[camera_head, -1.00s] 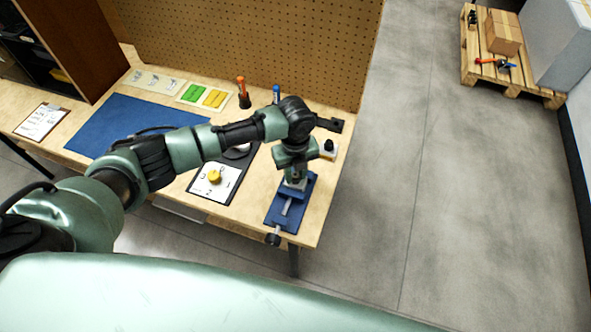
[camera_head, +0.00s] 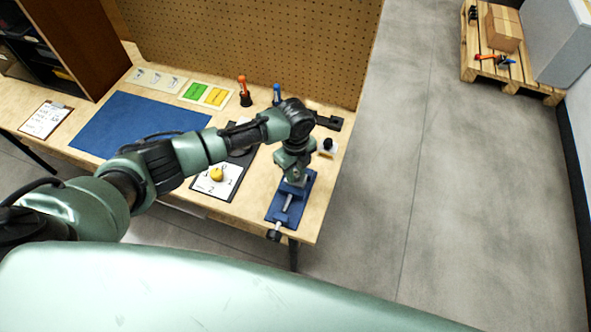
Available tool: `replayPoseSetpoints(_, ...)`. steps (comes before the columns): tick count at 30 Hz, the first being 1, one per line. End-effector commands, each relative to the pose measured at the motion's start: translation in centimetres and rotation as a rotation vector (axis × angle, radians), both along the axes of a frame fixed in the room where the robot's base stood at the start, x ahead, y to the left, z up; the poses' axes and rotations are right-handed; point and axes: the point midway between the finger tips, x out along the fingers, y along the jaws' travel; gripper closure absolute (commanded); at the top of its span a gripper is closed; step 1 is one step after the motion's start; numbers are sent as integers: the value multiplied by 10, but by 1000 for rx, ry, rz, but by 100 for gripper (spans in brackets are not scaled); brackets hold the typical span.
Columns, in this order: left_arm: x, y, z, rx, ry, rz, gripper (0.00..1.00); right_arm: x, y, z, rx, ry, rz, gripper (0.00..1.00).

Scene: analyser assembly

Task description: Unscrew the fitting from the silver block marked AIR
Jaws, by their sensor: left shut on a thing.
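My left gripper (camera_head: 293,182) points straight down over the blue vise (camera_head: 283,212) near the bench's right front corner. It is shut low over the silver block (camera_head: 296,188), which sits in the vise and shows only as a small pale patch. The fitting is hidden by the gripper, and the AIR mark cannot be read from here. My right gripper is not in view.
Orange (camera_head: 244,92) and blue-handled (camera_head: 277,94) tools stand behind, before the pegboard (camera_head: 250,45). A blue mat (camera_head: 135,125) lies left. Open floor is at right.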

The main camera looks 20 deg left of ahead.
Motion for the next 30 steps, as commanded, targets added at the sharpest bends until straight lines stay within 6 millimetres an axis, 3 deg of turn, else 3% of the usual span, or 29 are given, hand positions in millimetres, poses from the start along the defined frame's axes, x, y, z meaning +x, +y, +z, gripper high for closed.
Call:
replayPoseSetpoints(6, -1, 1, 4, 3, 2, 235, 100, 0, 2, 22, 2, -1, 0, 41)
replayPoseSetpoints(20, 0, 2, 2, 2, 0, 346, 100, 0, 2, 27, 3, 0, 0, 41)
replayPoseSetpoints(30, -1, 2, 2, 3, 0, 668, 100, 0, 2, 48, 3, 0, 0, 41)
